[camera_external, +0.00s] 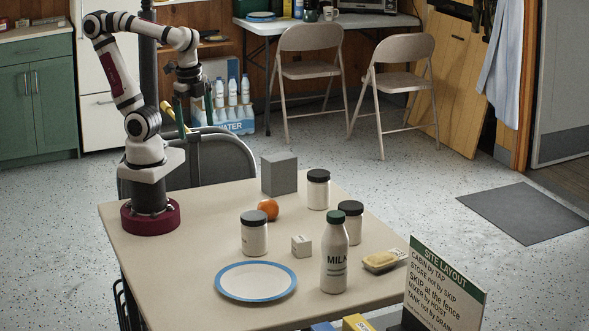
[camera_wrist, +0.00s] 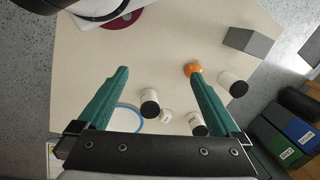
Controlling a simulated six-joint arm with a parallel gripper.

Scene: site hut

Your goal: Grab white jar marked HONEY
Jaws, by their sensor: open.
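Three white jars with black lids stand upright on the table: a front-left jar (camera_external: 254,238), a back jar (camera_external: 318,194) and a right jar (camera_external: 350,228) partly hidden by the milk bottle. Their labels are too small or turned away, so I cannot tell which is HONEY. In the wrist view they show as a left jar (camera_wrist: 148,94), a lower jar (camera_wrist: 194,118) and a right jar (camera_wrist: 228,77). My gripper (camera_external: 194,118) is open and empty, high above the table's back-left side, apart from every jar. Its green fingers (camera_wrist: 159,74) are spread wide in the wrist view.
A MILK bottle (camera_external: 334,262), a small white box (camera_external: 301,245), an orange (camera_external: 268,209), a grey block (camera_external: 279,174), a blue-rimmed plate (camera_external: 255,281) and a yellowish packet (camera_external: 384,261) share the table (camera_external: 190,262). A SITE LAYOUT sign (camera_external: 445,285) stands at front right. The table's left part is clear.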

